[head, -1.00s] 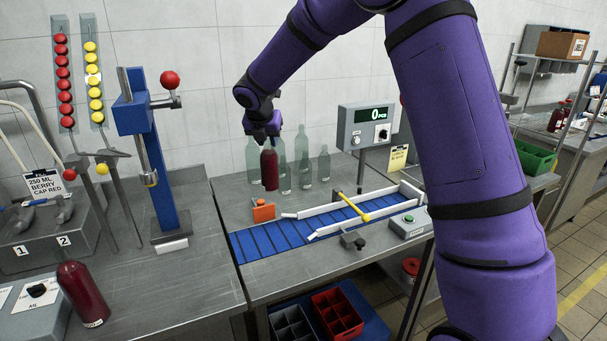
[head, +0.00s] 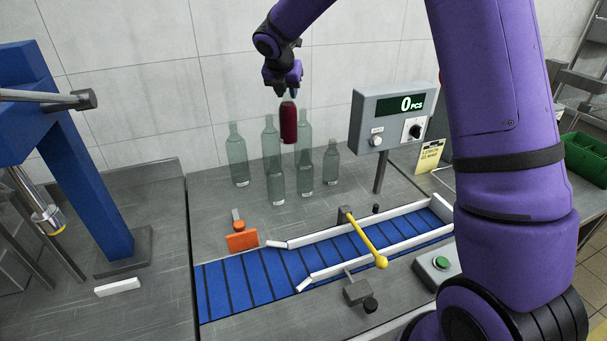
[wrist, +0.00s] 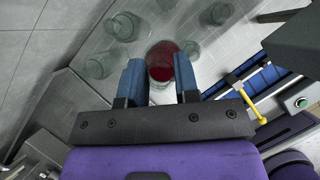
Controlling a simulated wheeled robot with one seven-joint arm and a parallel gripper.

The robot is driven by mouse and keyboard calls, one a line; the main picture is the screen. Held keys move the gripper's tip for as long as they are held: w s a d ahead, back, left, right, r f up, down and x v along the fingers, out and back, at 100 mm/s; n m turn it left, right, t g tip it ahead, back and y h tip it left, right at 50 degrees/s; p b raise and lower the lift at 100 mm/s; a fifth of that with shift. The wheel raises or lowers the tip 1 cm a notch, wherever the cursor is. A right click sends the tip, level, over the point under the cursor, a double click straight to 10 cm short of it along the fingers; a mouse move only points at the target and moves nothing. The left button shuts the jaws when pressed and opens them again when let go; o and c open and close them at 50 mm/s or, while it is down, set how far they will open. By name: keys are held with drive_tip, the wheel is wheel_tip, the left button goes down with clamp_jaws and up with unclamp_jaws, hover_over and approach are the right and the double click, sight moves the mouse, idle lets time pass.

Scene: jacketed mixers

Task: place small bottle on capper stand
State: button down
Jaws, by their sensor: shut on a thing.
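My gripper (head: 288,92) is shut on the neck of a small bottle (head: 288,124) filled with dark red liquid. The bottle hangs upright in the air in front of several empty glass bottles. In the wrist view the red bottle (wrist: 161,62) shows between the two blue fingers of my gripper (wrist: 160,85). The blue capper stand (head: 95,185) stands at the left, with its metal capping head (head: 47,220) over the bench and a grey base plate (head: 125,250). The bottle is well to the right of the stand.
Several clear bottles (head: 237,160) stand behind the blue conveyor (head: 245,292). A white block (head: 118,287) lies before the stand. Bare bench lies between stand and conveyor.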

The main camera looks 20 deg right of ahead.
sight(286, 132)
drive_tip(key=shift+w+d, duration=0.2)
drive_tip(key=shift+w, duration=0.1)
drive_tip(key=shift+w+d+f, duration=0.1)
drive_tip(key=shift+f, duration=0.25)
wheel_tip(286, 132, down, 17)
drive_tip(key=shift+f, duration=0.15)
drive_tip(key=c, duration=0.8)
unclamp_jaws()
drive_tip(key=shift+f, duration=0.1)
drive_tip(key=shift+c, duration=0.2)
drive_tip(key=v, duration=1.2)
